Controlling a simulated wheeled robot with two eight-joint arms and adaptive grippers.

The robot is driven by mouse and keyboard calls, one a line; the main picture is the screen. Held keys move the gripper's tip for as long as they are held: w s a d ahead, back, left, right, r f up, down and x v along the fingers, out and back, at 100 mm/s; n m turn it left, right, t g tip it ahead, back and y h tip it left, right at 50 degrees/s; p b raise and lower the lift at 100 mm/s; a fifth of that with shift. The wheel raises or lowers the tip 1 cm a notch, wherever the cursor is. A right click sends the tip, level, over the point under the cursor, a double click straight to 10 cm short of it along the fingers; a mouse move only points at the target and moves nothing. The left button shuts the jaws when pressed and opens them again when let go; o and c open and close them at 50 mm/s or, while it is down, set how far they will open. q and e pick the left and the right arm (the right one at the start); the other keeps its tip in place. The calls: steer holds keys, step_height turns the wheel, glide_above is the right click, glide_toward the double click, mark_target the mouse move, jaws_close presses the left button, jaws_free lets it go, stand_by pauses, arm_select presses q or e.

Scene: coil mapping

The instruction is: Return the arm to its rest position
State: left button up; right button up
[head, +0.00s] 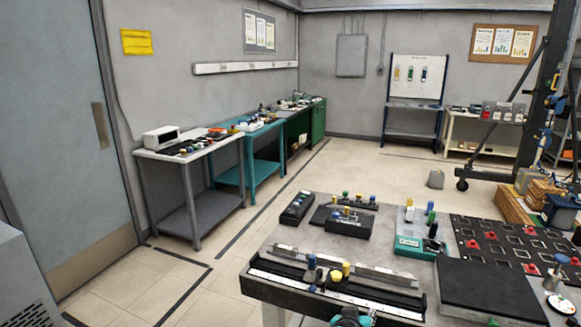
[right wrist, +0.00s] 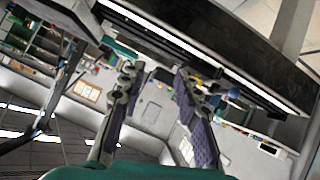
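My right gripper (right wrist: 157,80) shows clearly in the right wrist view. Its two dark, purple-padded fingers stand apart with nothing between them; behind them is the far room, seen tilted. In the head view only a small teal and dark part of it (head: 350,318) shows at the bottom edge, by the near edge of the workbench (head: 290,235); the rest is cut off. I cannot make out my left gripper in either view.
The workbench holds a black rail fixture (head: 330,283), a teal tray (head: 408,244), a black panel with red parts (head: 520,240) and a dark flat plate (head: 490,290). A grey side table (head: 170,160) stands along the left wall. The floor between is clear.

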steer(key=s+f+n+g+y, duration=0.1)
steer(key=s+g+y, duration=0.2)
steer(key=s, duration=1.8)
steer(key=shift+s+a+n+y, duration=0.2)
steer(key=shift+a+n+y, duration=0.15)
steer(key=shift+y, duration=0.85)
